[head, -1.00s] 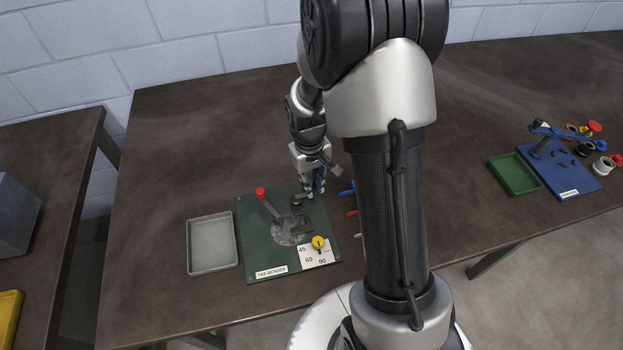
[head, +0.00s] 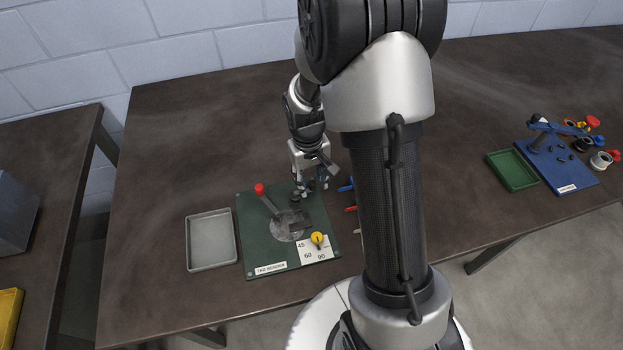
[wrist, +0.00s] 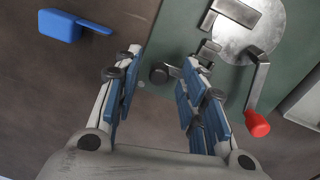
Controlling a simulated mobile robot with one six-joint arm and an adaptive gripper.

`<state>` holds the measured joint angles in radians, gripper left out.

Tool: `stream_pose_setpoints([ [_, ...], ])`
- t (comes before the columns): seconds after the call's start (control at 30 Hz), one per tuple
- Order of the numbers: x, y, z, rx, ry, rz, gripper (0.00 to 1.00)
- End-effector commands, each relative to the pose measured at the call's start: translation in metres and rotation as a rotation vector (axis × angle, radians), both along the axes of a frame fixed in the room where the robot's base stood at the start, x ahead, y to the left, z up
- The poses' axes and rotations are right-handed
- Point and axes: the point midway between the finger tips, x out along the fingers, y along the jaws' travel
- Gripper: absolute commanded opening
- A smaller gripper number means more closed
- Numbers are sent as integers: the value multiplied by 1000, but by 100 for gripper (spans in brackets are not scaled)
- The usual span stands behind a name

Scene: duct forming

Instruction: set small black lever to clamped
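The tab bender is a green plate (head: 250,231) with a round grey disc and a red-tipped handle (head: 260,189). The small black lever sits at the plate's far edge; its round knob (wrist: 158,75) shows in the wrist view, and its arm runs right behind one finger, which hides part of it. My gripper (head: 303,190) is over this far edge in the head view. In the wrist view my gripper (wrist: 163,60) is open, with the knob in the gap between the fingertips, nearer the right finger. I cannot tell whether a finger touches it.
A grey tray (head: 190,243) stands left of the plate. A yellow knob (head: 317,239) sits on the angle card. A blue-handled tool (wrist: 60,26) lies beside the plate. A green tray (head: 512,171) and a blue fixture (head: 570,178) stand far right.

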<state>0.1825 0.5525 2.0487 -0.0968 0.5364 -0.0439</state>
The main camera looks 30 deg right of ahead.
Motion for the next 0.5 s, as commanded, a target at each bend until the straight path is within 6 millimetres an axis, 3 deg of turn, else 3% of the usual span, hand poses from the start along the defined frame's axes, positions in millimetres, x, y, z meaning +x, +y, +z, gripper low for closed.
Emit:
stream_pose_setpoints([
  [0.17, 1, 0, 10, -1, -3, 0, 38],
  [0.5, 2, 4, 78, 0, -7, 0, 38],
])
